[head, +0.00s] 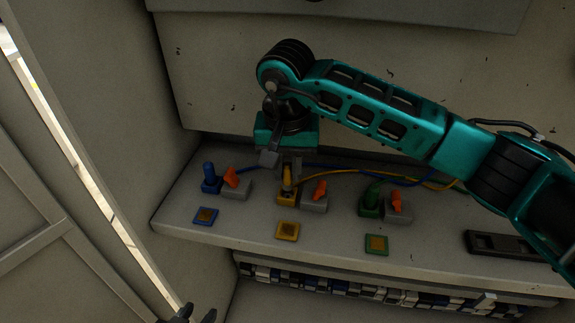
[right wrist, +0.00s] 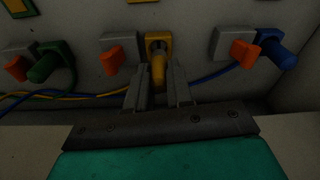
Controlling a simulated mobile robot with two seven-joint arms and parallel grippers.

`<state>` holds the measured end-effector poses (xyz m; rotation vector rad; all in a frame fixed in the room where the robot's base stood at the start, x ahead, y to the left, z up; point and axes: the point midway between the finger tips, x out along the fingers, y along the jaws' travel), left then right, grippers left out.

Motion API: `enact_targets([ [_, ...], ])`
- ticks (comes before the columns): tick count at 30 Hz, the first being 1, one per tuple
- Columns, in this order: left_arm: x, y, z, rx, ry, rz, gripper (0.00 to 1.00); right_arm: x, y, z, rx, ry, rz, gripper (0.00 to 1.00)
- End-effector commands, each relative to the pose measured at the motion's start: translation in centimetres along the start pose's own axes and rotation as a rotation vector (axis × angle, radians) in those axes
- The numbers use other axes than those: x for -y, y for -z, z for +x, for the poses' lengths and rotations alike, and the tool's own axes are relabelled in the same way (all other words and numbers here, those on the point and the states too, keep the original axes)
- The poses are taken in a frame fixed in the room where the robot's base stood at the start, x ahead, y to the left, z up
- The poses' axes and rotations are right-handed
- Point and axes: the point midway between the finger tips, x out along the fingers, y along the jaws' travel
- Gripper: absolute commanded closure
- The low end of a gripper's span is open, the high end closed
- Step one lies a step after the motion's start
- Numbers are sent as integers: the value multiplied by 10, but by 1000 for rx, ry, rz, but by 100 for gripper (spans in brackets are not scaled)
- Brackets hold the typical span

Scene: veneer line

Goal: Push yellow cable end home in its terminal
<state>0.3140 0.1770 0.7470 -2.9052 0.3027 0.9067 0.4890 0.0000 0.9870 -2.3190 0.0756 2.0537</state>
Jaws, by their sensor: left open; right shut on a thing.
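The yellow cable end (head: 287,180) stands at the yellow terminal (head: 287,199) in the middle of the shelf. My right gripper (head: 289,172) comes down over it from above and behind. In the right wrist view the two fingers (right wrist: 160,92) are shut on the yellow cable end (right wrist: 158,72), whose tip meets the yellow terminal (right wrist: 158,44). How deep it sits inside cannot be told. The yellow cable (head: 345,172) runs off to the right. My left gripper (head: 190,315) is open and empty at the bottom edge of the head view, far from the terminals.
A blue plug (head: 210,180) stands on the left and a green plug (head: 370,199) on the right. Orange levers on grey blocks sit beside each terminal, the middle one (head: 320,189) close to my right gripper. Coloured square plates line the shelf front. A dark tray (head: 500,244) lies at right.

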Motion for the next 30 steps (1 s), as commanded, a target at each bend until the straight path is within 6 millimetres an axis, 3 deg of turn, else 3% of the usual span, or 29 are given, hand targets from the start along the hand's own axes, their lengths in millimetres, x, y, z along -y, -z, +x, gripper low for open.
enact_targets([
  [30,0,-16,14,-5,1,1,57,0,-3,26,0,0,1,100],
])
